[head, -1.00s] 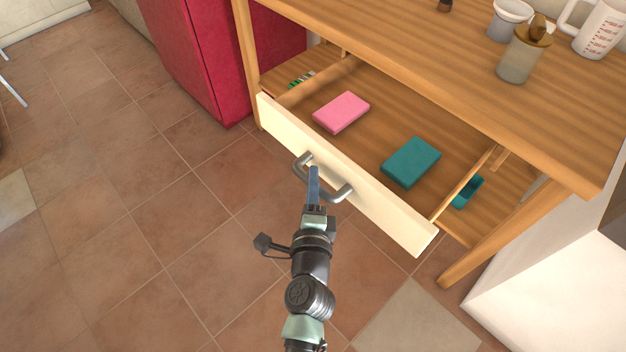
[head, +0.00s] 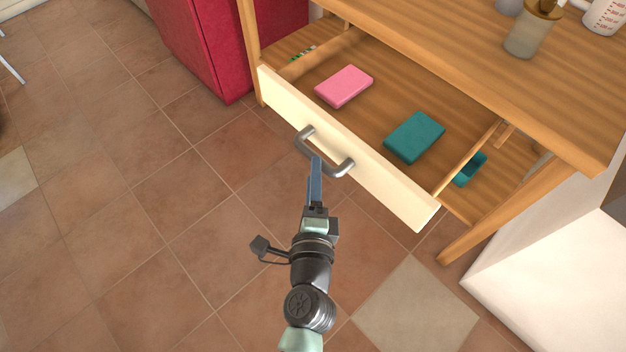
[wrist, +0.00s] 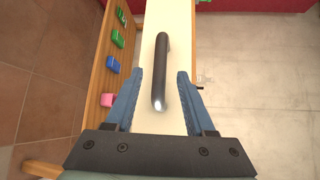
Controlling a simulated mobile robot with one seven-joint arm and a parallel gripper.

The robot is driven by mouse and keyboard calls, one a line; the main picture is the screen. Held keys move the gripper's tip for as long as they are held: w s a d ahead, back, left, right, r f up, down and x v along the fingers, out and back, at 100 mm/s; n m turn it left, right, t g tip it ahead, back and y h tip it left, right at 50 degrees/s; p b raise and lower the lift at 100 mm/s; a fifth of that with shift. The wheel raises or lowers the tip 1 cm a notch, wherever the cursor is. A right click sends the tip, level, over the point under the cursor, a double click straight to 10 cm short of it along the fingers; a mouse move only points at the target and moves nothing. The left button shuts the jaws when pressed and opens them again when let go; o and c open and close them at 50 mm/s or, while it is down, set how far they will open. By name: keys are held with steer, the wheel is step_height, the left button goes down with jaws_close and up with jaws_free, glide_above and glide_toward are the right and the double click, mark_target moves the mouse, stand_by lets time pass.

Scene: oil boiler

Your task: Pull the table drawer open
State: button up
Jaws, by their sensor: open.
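The table drawer (head: 385,188) stands pulled out from the wooden table (head: 440,45), with its cream front and grey bar handle (head: 340,168) facing me. Inside lie a pink block (head: 344,86) and a teal block (head: 414,137). My gripper (head: 316,160) is at the handle in the head view. In the wrist view my gripper (wrist: 157,88) is open, with one blue finger on each side of the handle (wrist: 160,75). A gap shows between the fingers and the bar there. Whether the fingertips touch the handle is not clear.
A red cabinet (head: 205,45) stands left of the table. A white box-like unit (head: 550,280) stands at the lower right, near the table leg (head: 490,220). A jar (head: 530,35) is on the tabletop. The tiled floor (head: 130,200) at left is clear.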

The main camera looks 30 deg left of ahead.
steer(key=b+v, duration=0.1)
steer(key=v, duration=0.6)
steer(key=shift+s, duration=0.3)
steer(key=shift+d+r, duration=0.1)
